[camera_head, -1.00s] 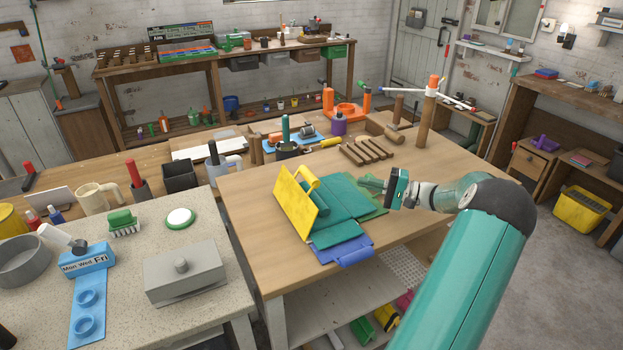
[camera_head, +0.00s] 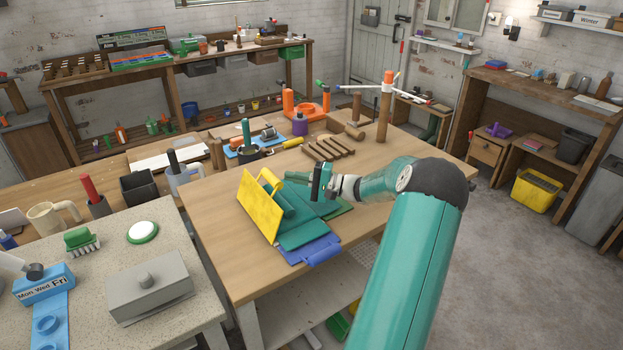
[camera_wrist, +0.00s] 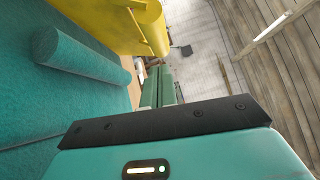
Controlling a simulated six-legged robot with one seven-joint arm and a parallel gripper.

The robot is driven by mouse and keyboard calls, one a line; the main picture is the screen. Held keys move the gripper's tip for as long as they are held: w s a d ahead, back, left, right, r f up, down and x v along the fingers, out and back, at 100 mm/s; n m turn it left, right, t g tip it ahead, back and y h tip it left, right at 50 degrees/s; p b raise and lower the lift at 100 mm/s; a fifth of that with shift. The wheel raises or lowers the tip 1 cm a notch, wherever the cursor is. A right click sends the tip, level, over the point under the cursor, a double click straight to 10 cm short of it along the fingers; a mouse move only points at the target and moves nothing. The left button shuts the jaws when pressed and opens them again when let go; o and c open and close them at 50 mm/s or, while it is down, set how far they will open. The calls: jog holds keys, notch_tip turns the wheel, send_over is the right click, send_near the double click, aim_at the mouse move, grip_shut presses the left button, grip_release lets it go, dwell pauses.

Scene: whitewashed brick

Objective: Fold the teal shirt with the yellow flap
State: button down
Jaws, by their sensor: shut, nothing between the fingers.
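The teal shirt (camera_head: 305,232) lies on a folding board on the wooden table. The board's yellow flap (camera_head: 257,208) stands raised and tilted at the shirt's left side, with a yellow handle on its upper edge. A rolled teal part (camera_wrist: 80,58) lies beside the flap in the wrist view, where the yellow flap (camera_wrist: 125,22) fills the top. My gripper (camera_head: 296,176) is shut and empty, above the shirt's far part and right of the flap. Its fingertips are hard to make out. The blue flap (camera_head: 312,251) lies flat at the front; the green flap (camera_head: 338,211) lies at the right.
A wooden slatted rack (camera_head: 328,148), an orange stand (camera_head: 304,103) and a wooden post (camera_head: 384,112) stand behind the board. A speckled counter (camera_head: 110,260) with a grey lidded box (camera_head: 150,283) is at left. Bare tabletop lies left of the flap.

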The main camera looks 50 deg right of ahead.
jog(key=shift+w+a+r, duration=0.1)
jog(key=shift+a+r, duration=0.05)
jog(key=shift+a, duration=0.5)
jog(key=shift+w+a, duration=0.15)
jog(key=shift+a, duration=0.25)
jog(key=shift+w+a+r, duration=0.1)
jog(key=shift+r, duration=0.05)
